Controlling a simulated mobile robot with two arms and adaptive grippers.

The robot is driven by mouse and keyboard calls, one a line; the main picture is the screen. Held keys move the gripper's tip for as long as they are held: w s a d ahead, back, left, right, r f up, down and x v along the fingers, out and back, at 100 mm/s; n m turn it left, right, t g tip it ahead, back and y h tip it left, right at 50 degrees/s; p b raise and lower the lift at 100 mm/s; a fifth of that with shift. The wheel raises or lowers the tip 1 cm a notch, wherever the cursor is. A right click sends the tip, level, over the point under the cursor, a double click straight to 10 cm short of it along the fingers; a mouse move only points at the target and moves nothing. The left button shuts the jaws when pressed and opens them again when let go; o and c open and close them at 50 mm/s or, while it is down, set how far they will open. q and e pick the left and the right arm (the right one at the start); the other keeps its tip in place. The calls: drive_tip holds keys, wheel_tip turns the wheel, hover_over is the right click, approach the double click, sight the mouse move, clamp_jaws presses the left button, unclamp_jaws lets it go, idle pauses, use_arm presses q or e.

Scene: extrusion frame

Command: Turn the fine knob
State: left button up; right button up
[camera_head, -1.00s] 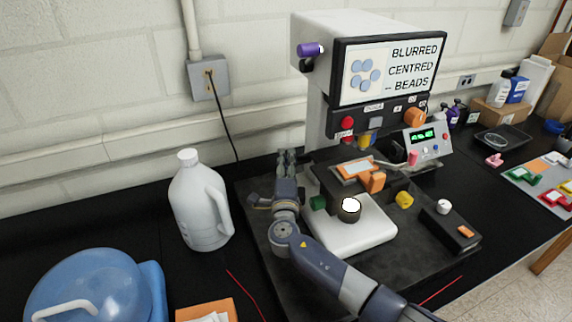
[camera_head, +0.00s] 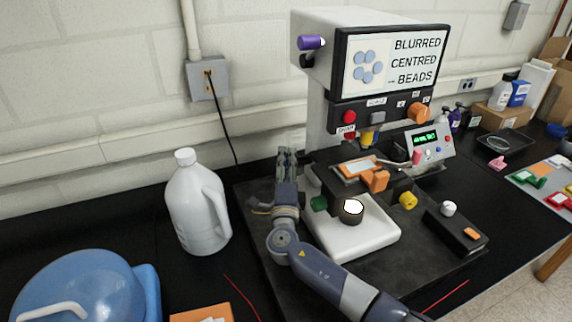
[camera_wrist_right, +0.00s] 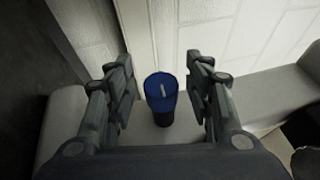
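A blue knob (camera_wrist_right: 161,88) with a pale line on its end shows in the right wrist view. It stands out from a pale surface between the two fingers of my right gripper (camera_wrist_right: 160,85). The fingers are open, with a gap on each side of the knob. In the head view my right gripper (camera_head: 287,160) is at the left side of the microscope-like machine (camera_head: 318,85), and the blue knob is hidden there. A green knob (camera_head: 319,204), a yellow knob (camera_head: 408,201) and an orange knob (camera_head: 419,113) also show. The screen (camera_head: 392,68) reads "BLURRED CENTRED – BEADS". My left gripper is not in view.
A white jug (camera_head: 197,205) stands left of the machine. A blue-lidded container (camera_head: 80,290) is at the front left. A small control box (camera_head: 430,145) with a green display and a dark box (camera_head: 455,232) with a white knob are to the right.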

drive_tip(key=shift+s, duration=0.1)
drive_tip(key=v, duration=1.1)
drive_tip(key=shift+s, duration=0.4)
drive_tip(key=w+a+r+g+y+p, duration=0.1)
drive_tip(key=a+r+y+p, duration=0.1)
drive_tip(key=a+r, duration=0.25)
drive_tip(key=shift+w+d+f+n+g+h+p, duration=0.3)
drive_tip(key=shift+w+d+g+p, duration=0.5)
drive_tip(key=shift+w, duration=1)
drive_tip(key=shift+w+d+f+n+g+h+p, duration=0.4)
drive_tip(key=shift+w+d, duration=0.7)
drive_tip(key=shift+w, duration=0.7)
drive_tip(key=shift+w+d+f+n+g+h+p, duration=0.1)
drive_tip(key=shift+w+d+f+n+g+p, duration=0.2)
drive_tip(key=shift+w+d+p, duration=1)
drive_tip(key=shift+w+a+b, duration=0.4)
drive_tip(key=shift+w+b, duration=0.1)
drive_tip(key=shift+b, duration=0.1)
drive_tip(key=c, duration=1.1)
